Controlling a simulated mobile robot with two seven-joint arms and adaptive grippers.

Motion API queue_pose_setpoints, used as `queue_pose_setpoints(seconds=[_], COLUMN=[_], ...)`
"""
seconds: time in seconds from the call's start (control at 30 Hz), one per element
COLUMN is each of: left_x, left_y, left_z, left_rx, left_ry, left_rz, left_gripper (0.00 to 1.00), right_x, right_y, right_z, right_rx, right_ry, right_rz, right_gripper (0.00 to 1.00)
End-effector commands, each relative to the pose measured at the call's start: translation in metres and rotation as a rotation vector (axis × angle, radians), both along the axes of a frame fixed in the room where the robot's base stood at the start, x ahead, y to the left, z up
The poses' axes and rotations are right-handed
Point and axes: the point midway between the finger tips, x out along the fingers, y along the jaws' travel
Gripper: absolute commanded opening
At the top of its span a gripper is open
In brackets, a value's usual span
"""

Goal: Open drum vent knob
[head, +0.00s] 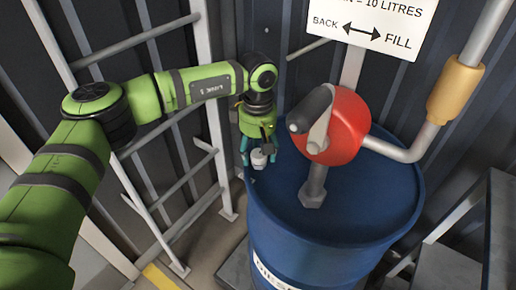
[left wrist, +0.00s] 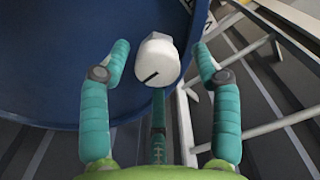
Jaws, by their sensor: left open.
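The drum vent knob (head: 259,158) is a small pale cap near the left rim of the blue drum (head: 335,255). In the left wrist view the knob (left wrist: 158,62) is a white round cap with a dark line on its face, near the drum's edge. My left gripper (head: 257,155) is over the knob in the head view. My right gripper is not in view.
A red hand pump (head: 345,128) with a dark handle stands on the drum to the right of the knob. A grey pipe with a tan sleeve (head: 455,90) rises at right. A pale ladder-like frame (head: 205,60) stands at left. A sign (head: 370,25) hangs behind.

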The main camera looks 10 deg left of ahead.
Motion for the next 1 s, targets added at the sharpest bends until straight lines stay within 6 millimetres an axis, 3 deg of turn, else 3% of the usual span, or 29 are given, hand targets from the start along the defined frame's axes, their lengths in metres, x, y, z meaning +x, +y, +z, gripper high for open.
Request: queue_pose_setpoints(seconds=[0.03, 0.07, 0.17, 0.2, 0.67, 1.0], left_x=[0.000, 0.000, 0.000, 0.000, 0.001, 0.001], left_y=[0.000, 0.000, 0.000, 0.000, 0.002, 0.004], left_z=[0.000, 0.000, 0.000, 0.000, -0.001, -0.002], left_rx=[0.000, 0.000, 0.000, 0.001, 0.004, 0.005], left_ry=[0.000, 0.000, 0.000, 0.000, -0.002, -0.004], left_rz=[0.000, 0.000, 0.000, 0.000, 0.042, 0.266], left_gripper=[0.63, 0.55, 0.15, 0.08, 0.07, 0.07], right_x=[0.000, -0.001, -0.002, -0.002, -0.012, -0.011], right_y=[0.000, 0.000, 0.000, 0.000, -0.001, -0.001], right_z=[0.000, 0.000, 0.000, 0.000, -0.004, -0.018], right_rx=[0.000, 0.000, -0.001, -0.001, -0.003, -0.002], right_ry=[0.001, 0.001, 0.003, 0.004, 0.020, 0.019], right_rz=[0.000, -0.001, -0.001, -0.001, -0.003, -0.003], right_gripper=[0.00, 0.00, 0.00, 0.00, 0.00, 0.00])
